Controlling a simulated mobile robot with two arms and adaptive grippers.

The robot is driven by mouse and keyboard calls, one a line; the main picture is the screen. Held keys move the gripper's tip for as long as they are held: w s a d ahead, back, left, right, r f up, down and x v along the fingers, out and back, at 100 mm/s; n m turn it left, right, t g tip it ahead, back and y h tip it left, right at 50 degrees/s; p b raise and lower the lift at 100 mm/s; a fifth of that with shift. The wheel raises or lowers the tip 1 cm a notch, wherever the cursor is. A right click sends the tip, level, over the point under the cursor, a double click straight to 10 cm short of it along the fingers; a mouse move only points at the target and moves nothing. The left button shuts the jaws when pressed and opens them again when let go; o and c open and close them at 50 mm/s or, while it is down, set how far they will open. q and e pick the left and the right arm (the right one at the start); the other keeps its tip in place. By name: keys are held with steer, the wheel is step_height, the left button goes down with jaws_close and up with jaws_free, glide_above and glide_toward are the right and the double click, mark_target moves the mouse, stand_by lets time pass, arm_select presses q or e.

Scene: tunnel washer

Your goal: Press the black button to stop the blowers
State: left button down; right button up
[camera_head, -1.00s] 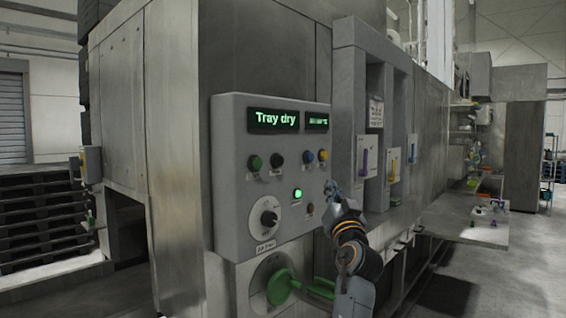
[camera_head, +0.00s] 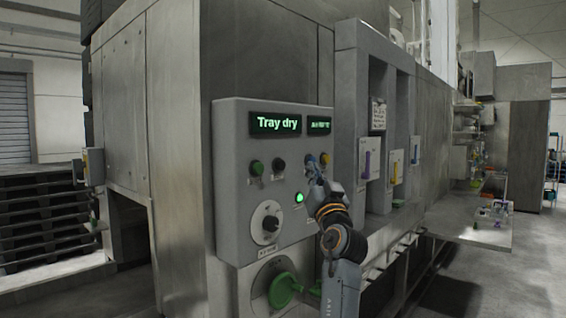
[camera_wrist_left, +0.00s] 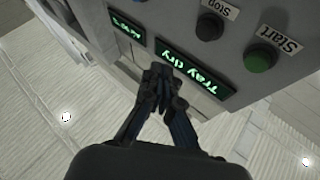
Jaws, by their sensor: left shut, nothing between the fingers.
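The black button (camera_head: 279,165) sits on the grey control panel (camera_head: 232,150), right of the green button (camera_head: 256,168) and under the lit "Tray dry" display (camera_head: 276,123). In the left wrist view the black button (camera_wrist_left: 210,26) carries a "Stop" label and the green one (camera_wrist_left: 262,57) a "Start" label. My left gripper (camera_head: 314,168) is shut and empty, right of the black button and apart from it. It partly covers the blue button. In the left wrist view its fingertips (camera_wrist_left: 160,73) overlap the display's edge. My right gripper is not in view.
A green indicator (camera_head: 299,197) is lit below the buttons. A rotary knob (camera_head: 270,223) sits at the panel's lower left, above a green handle (camera_head: 284,290). Right of the panel are recesses with colored levers (camera_head: 367,164). A shelf (camera_head: 470,231) juts out farther right.

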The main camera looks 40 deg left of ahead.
mark_target(281, 166)
arm_select(q)
steer(key=a+p, duration=0.1)
steer(key=a, duration=0.5)
steer(key=shift+w+a, duration=0.2)
steer(key=shift+w, duration=0.05)
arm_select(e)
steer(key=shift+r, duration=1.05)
arm_select(q)
steer(key=shift+a, duration=0.1)
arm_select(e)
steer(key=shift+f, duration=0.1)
arm_select(q)
steer(key=shift+a, duration=0.35)
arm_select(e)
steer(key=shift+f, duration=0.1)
arm_select(q)
steer(key=shift+a, duration=0.5)
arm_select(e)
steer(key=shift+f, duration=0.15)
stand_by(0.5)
arm_select(q)
steer(key=shift+d+b, duration=0.1)
steer(key=shift+b, duration=0.2)
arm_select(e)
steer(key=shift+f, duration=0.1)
arm_select(q)
steer(key=shift+d+b, duration=0.5)
steer(key=shift+d, duration=0.35)
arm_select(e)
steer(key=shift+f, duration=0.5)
